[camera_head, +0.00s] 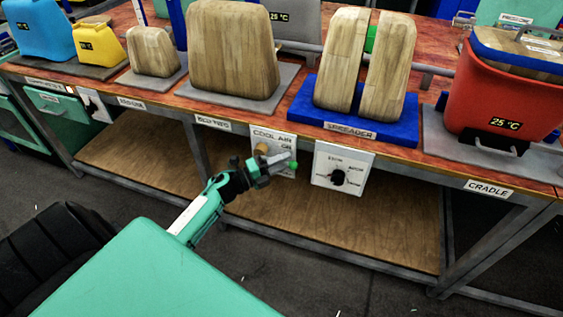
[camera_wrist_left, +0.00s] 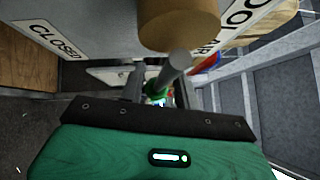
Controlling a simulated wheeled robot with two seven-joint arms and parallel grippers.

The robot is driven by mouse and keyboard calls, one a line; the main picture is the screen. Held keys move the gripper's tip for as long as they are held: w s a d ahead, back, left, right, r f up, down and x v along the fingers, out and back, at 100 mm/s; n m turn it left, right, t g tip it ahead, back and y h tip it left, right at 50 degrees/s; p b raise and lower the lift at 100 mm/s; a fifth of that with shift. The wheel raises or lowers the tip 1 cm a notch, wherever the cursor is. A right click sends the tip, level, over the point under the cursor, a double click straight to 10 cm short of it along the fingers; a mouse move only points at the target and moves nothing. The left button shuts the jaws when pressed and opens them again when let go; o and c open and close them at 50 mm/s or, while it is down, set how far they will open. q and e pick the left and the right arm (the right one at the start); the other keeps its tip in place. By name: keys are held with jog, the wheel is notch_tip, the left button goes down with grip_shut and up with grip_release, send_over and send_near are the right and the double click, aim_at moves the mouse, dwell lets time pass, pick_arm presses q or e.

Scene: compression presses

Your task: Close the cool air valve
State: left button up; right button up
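The cool air valve (camera_head: 262,149) is a brown round hub on a white panel (camera_head: 285,138) under the table's front edge. The hub (camera_wrist_left: 178,24) is large in the left wrist view, with a grey lever (camera_wrist_left: 176,64) and a green end (camera_wrist_left: 156,92). A CLOSED label (camera_wrist_left: 45,38) is at the left there. My left gripper (camera_head: 272,168) is just below and in front of the valve. Its fingers (camera_wrist_left: 160,95) look apart, with the lever's green end between them; whether they touch it is unclear. My right gripper is out of view.
A white dial panel (camera_head: 343,166) with a black knob is right of the valve. Wooden blocks (camera_head: 235,45) and a red container (camera_head: 500,98) stand on the table above. A wooden lower shelf (camera_head: 340,215) and metal table legs (camera_head: 448,220) lie below.

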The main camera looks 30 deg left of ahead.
pick_arm(q)
jog(key=c, duration=0.7)
